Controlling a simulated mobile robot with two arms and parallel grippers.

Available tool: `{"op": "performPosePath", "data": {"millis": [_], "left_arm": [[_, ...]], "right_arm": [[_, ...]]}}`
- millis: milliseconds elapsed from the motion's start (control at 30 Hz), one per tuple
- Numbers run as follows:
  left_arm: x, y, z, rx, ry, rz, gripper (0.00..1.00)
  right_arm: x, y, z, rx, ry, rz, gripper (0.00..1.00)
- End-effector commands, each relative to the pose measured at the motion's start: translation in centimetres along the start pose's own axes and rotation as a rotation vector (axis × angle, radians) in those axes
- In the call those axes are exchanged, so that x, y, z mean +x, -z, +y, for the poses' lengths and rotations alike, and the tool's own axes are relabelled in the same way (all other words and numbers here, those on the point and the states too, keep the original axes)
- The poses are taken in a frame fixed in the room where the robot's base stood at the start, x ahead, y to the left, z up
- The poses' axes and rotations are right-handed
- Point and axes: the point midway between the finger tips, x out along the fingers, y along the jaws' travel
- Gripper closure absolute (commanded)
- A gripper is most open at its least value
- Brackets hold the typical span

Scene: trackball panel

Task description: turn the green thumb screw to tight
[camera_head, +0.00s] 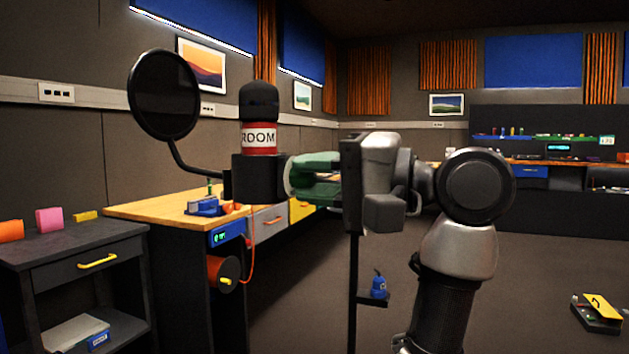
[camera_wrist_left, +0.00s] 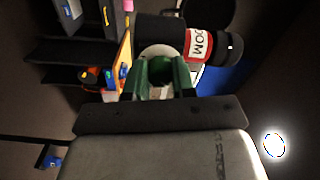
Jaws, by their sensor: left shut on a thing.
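The green thumb screw (camera_wrist_left: 161,72) sits in a pale round collar (camera_wrist_left: 160,50) on the side of a dark microphone holder (camera_head: 257,178). My left gripper (camera_head: 296,174) has green fingers and reaches the holder from its right side. In the left wrist view the fingers (camera_wrist_left: 165,70) are on both sides of the screw, shut on it. In the head view the fingers mostly hide the screw. I cannot read how tight the screw is. My right gripper is not in view.
A microphone with a red band (camera_head: 259,136) stands in the holder. A round black pop filter (camera_head: 165,94) is to its left on a curved arm. Behind are a wooden-topped bench (camera_head: 150,208) and a dark cabinet (camera_head: 60,262). The floor at right is mostly open.

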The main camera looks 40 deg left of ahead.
Motion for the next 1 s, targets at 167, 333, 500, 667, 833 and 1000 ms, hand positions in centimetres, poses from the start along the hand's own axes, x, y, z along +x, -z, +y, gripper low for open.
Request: {"op": "performPosePath", "data": {"millis": [167, 333, 500, 667, 833, 1000], "left_arm": [[-0.01, -0.02, 0.14, -0.097, -0.003, -0.001, 0.99], [-0.02, -0.03, 0.12, -0.154, -0.003, 0.000, 0.99], [-0.03, -0.03, 0.12, -0.180, -0.003, 0.000, 0.99], [-0.03, -0.03, 0.11, -0.187, -0.004, -0.001, 0.99], [-0.02, -0.03, 0.12, -0.186, -0.003, -0.001, 0.99], [-0.02, -0.03, 0.12, -0.185, -0.003, -0.001, 0.63]], "right_arm": [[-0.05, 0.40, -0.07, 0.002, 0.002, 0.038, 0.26], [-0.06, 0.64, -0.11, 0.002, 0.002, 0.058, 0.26], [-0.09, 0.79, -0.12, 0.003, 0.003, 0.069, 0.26], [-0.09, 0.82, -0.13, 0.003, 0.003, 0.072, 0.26], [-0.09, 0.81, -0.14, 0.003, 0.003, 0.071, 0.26], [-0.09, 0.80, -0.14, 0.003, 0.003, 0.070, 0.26]]}}
